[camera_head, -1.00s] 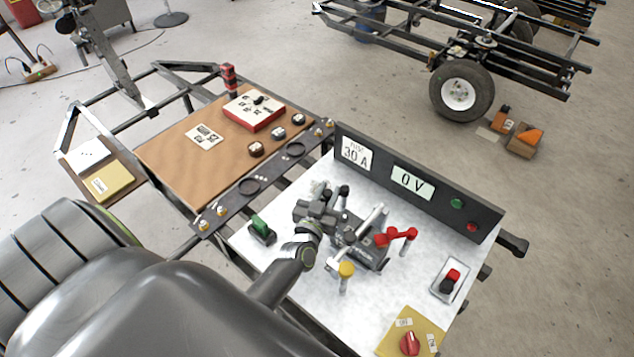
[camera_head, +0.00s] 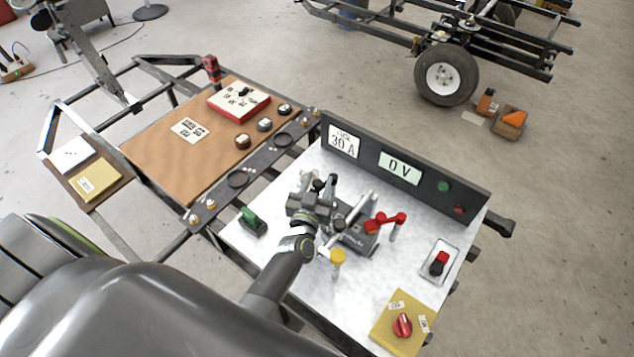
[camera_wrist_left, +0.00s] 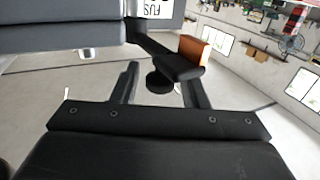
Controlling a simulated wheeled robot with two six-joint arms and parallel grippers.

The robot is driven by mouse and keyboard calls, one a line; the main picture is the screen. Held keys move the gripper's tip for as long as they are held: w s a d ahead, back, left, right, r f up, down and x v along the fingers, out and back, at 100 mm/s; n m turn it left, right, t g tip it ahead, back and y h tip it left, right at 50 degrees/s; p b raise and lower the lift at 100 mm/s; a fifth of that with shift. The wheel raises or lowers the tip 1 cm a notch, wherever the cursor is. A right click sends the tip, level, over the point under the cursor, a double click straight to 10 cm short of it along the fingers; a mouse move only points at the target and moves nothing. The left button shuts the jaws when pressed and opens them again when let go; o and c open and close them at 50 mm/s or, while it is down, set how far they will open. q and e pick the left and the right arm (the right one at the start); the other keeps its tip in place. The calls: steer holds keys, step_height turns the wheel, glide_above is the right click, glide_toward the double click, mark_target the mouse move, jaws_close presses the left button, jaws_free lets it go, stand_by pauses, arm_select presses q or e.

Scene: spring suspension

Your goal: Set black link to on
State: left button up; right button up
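The black link shows in the left wrist view as a dark bar (camera_wrist_left: 168,62) with a round black knob (camera_wrist_left: 160,83) at its end. My left gripper (camera_wrist_left: 160,92) has its two fingers apart, one on each side of the knob, with small gaps visible. In the head view my left gripper (camera_head: 322,188) is over the back left part of the light bench top (camera_head: 270,258), largely hiding the black link. The link's position on its posts cannot be told. My right gripper is not in view.
A red link (camera_head: 385,222) and a yellow-topped post (camera_head: 338,257) stand close to my left gripper. A panel (camera_head: 440,190) reading "0 V" runs along the back. A green-handled part (camera_head: 251,222), a red-black switch (camera_head: 439,263) and a red knob (camera_head: 402,325) are on the bench.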

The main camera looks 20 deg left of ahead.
mark_target(318, 182)
arm_select(q)
step_height(318, 182, up, 10)
steer(key=p, duration=0.6)
steer(key=shift+p, duration=0.4)
